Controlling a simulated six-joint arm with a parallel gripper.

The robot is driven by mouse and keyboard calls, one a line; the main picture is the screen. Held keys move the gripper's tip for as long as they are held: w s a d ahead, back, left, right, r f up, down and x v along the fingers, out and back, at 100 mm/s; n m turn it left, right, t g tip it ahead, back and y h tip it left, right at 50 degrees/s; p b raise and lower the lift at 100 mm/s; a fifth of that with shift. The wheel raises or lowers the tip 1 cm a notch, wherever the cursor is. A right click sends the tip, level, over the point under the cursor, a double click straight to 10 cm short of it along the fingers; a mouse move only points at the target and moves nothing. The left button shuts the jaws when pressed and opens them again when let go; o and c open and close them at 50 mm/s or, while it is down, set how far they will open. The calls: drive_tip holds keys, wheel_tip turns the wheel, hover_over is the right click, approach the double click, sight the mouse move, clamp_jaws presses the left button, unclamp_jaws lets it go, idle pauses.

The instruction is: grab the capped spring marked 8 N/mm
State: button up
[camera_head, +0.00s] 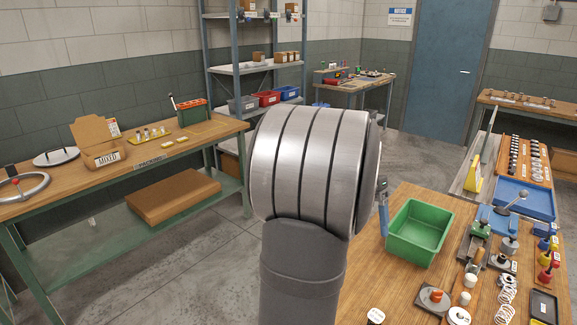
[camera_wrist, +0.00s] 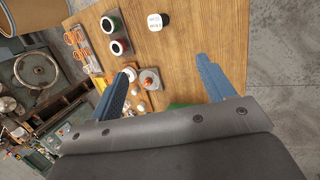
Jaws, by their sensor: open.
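A small capped piece with a white, printed top and a dark side stands near the front edge of the right bench, in the head view (camera_head: 376,316) and at the top of the wrist view (camera_wrist: 155,20). Its print is too small to read surely, so I cannot confirm 8 N/mm. My gripper (camera_wrist: 164,64) is open, its two blue fingers spread over the bench with nothing held. The capped piece lies beyond the fingertips, apart from them. In the head view my wrist hides most of the gripper; one blue finger shows beside the green bin.
A green bin (camera_head: 412,238) stands close to my gripper. A grey plate with an orange knob (camera_head: 435,296) lies on the right bench, with bare springs (camera_head: 505,297) farther right.

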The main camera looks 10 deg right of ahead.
drive_tip(key=c, duration=0.3)
drive_tip(key=m+t+y, duration=0.1)
drive_tip(key=m+t, duration=0.3)
drive_tip(key=m, duration=0.4)
hover_over(376, 315)
wheel_tip(376, 315, down, 6)
drive_tip(key=shift+m, duration=0.3)
wheel_tip(376, 315, down, 17)
drive_tip(key=shift+f, duration=0.1)
drive_tip(key=c, duration=1.1)
